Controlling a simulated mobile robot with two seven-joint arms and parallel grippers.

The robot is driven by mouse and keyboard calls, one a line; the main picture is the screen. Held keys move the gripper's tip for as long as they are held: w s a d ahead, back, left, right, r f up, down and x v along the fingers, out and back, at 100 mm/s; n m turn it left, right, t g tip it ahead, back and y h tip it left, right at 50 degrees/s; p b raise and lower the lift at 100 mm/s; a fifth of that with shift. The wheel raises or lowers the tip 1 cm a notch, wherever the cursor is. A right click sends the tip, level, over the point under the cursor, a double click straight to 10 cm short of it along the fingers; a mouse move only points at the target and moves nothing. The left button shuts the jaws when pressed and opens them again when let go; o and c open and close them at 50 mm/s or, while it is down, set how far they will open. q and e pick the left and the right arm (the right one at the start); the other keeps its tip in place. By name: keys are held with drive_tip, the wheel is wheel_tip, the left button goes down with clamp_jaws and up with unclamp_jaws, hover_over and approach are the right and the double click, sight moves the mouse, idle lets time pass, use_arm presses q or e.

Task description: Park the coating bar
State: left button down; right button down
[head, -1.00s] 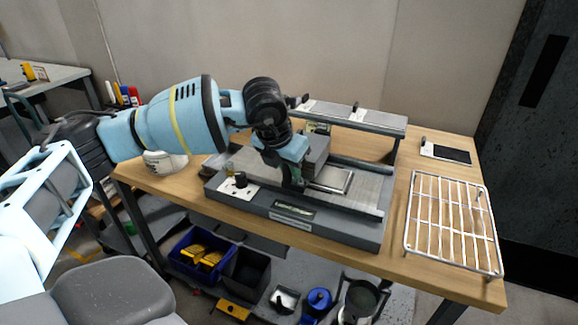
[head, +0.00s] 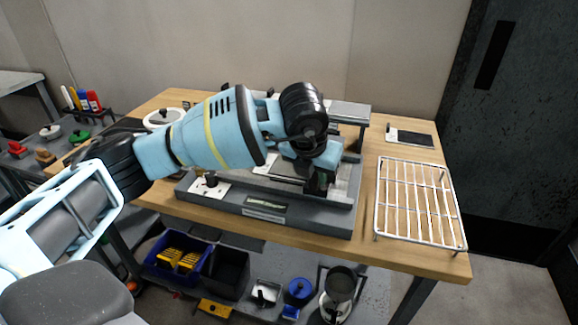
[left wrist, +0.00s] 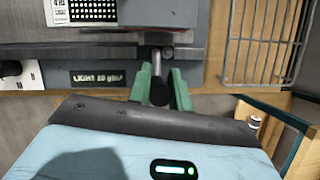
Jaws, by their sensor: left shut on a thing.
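The coating machine (head: 240,207) is a grey flat bed on the wooden table, with a control knob at its left front. My left gripper (head: 318,186) is over the right part of the bed. In the left wrist view its green fingers (left wrist: 160,88) are shut around a dark, round-ended handle (left wrist: 160,66). The handle seems to belong to the coating bar, a metal strip (left wrist: 110,53) lying across the view behind it. In the head view my arm and gripper hide most of the bar. My right gripper is not in view.
A wire rack (head: 418,204) stands on the table right of the machine. A dark-faced flat device (head: 410,138) lies behind it. A raised grey shelf (head: 350,112) runs along the machine's back. Bins (head: 178,254) and pots (head: 298,291) sit on the lower shelf.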

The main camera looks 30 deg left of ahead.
use_arm(q)
drive_tip(key=shift+w+d, duration=0.15)
drive_tip(key=shift+d, duration=0.65)
drive_tip(key=shift+w+d, duration=0.15)
drive_tip(key=shift+d, duration=0.65)
drive_tip(key=c, duration=1.6)
unclamp_jaws()
drive_tip(key=shift+c, duration=0.2)
drive_tip(key=o, duration=0.3)
drive_tip(key=shift+w+d, duration=0.1)
drive_tip(key=shift+d, duration=0.1)
drive_tip(key=shift+o, duration=0.2)
drive_tip(key=shift+a, duration=0.1)
drive_tip(key=v, duration=0.7)
drive_tip(key=shift+r, duration=0.4)
drive_tip(key=shift+f, duration=0.1)
